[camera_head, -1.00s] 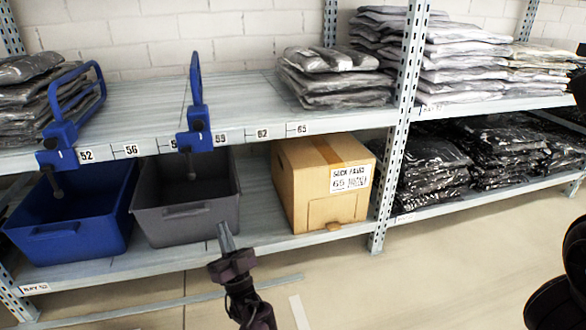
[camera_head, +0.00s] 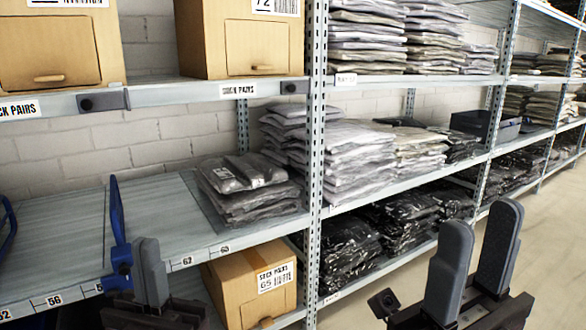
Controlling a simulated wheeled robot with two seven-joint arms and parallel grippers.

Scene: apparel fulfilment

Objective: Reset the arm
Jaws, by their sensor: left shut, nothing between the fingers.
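My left gripper (camera_head: 149,243) stands upright at the lower left in the head view, in front of the middle shelf. Its fingers are together with nothing between them. My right gripper (camera_head: 481,215) is at the lower right, fingers pointing up. Its two grey fingers are apart and nothing is between them. It is in front of the lower shelves and the floor.
A shelf rack holds folded packed clothes (camera_head: 250,190), a cardboard box (camera_head: 250,285) below, and boxes (camera_head: 60,45) above. A blue divider (camera_head: 118,225) stands near my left gripper. A metal post (camera_head: 316,130) divides the bays. Open floor (camera_head: 550,240) lies at the right.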

